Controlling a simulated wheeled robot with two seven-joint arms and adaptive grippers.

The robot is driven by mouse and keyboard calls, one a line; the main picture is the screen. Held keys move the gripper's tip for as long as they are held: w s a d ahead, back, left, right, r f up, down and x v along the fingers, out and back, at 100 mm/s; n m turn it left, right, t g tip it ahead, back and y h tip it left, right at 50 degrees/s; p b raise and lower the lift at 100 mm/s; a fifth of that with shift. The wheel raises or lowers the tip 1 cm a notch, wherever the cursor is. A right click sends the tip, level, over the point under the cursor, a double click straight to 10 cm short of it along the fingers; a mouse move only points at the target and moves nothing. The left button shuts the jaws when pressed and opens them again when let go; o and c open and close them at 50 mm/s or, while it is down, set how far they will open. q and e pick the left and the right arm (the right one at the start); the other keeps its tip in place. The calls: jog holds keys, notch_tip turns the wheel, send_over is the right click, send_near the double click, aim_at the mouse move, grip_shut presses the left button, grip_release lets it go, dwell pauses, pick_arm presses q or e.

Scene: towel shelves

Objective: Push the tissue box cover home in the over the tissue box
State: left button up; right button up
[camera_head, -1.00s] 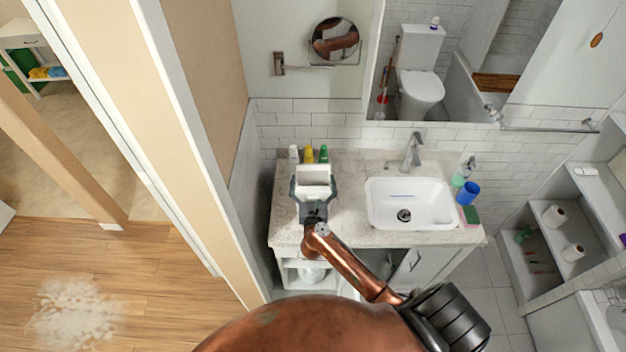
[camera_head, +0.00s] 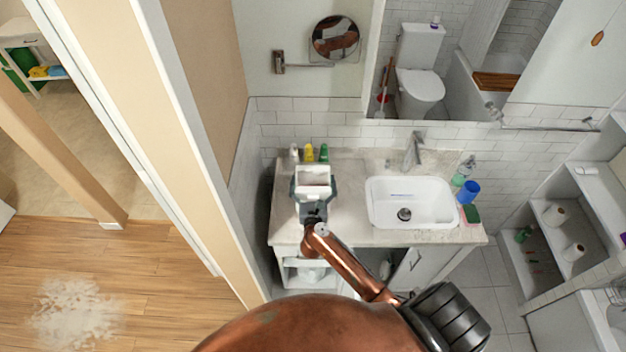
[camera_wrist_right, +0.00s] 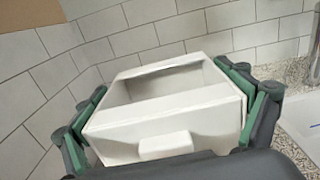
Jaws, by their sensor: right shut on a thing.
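The white tissue box cover (camera_head: 313,175) is above the left part of the counter, left of the sink. My right gripper (camera_head: 313,184) is shut on it, with one finger on each side. In the right wrist view the cover (camera_wrist_right: 165,120) is a white box with a wide opening in its top and a small tab on the near side. The green-padded fingers of my right gripper (camera_wrist_right: 172,105) touch its left and right sides. I cannot make out a separate tissue box; the cover may hide it. I cannot tell whether the cover rests on the counter. My left gripper is out of view.
Several small bottles (camera_head: 310,153) stand behind the cover by the tiled wall. The sink (camera_head: 411,203) with its faucet (camera_head: 414,150) is to the right. A blue cup (camera_head: 469,191) and a green sponge (camera_head: 471,214) are at the counter's right end. The counter's front strip (camera_head: 350,234) is clear.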

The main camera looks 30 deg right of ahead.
jog(key=shift+f+b, duration=4.55)
jog(key=shift+f, duration=1.15)
jog(key=o, duration=1.4)
jog(key=shift+s, duration=0.1)
jog(key=v, duration=1.2)
